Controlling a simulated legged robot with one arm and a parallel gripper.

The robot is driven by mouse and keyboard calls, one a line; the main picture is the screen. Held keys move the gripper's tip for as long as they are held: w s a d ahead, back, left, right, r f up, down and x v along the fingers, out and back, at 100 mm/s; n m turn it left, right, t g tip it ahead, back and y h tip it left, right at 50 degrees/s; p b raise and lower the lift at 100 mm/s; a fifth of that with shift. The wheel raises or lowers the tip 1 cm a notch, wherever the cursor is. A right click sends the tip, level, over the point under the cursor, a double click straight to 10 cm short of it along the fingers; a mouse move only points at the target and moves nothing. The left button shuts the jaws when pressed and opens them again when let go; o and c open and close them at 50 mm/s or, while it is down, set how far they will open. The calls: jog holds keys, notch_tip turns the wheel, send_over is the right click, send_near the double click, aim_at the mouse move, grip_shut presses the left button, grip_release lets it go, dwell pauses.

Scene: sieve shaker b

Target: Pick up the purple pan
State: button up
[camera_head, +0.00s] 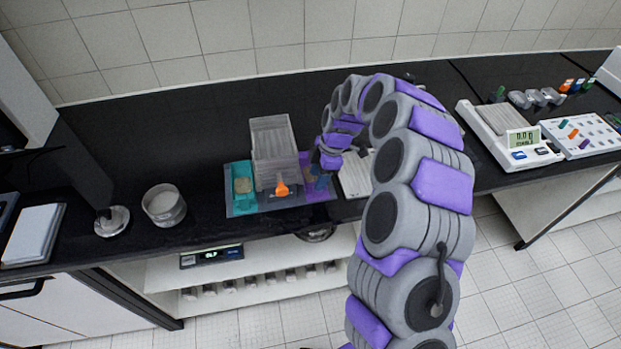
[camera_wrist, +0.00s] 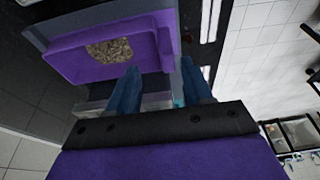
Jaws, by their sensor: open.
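The purple pan (camera_wrist: 75,62) fills the upper left of the wrist view and holds a patch of brown grains. In the head view a purple part of it (camera_head: 322,192) shows at the right end of a row on the dark bench, partly hidden by my gripper. My gripper (camera_wrist: 160,66) is open and empty, with two blue fingers apart. In the wrist view the pan's near right edge appears between the fingertips; I cannot tell whether they touch it. In the head view my gripper (camera_head: 321,174) is over the pan.
A clear box stack (camera_head: 272,145) with an orange part (camera_head: 282,188) at its front stands just left of the purple pan. A teal pan (camera_head: 243,200) lies farther left, then a round metal sieve (camera_head: 163,207). A balance (camera_head: 508,133) stands at the right.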

aim_at(318, 196)
jog(key=shift+s+d+f, duration=0.25)
jog(key=shift+d+f, duration=0.15)
jog(key=shift+f, duration=0.15)
jog(key=b+x, duration=0.1)
jog(key=x, duration=0.2)
jog(key=shift+s+f, duration=0.15)
jog(key=shift+f, duration=0.05)
jog(key=shift+a+f, duration=0.25)
jog(key=shift+a, duration=0.35)
jog(key=shift+d, duration=0.45)
jog(key=c, duration=0.7)
jog(key=shift+a, duration=0.1)
grip_shut()
jog(key=shift+a, duration=0.1)
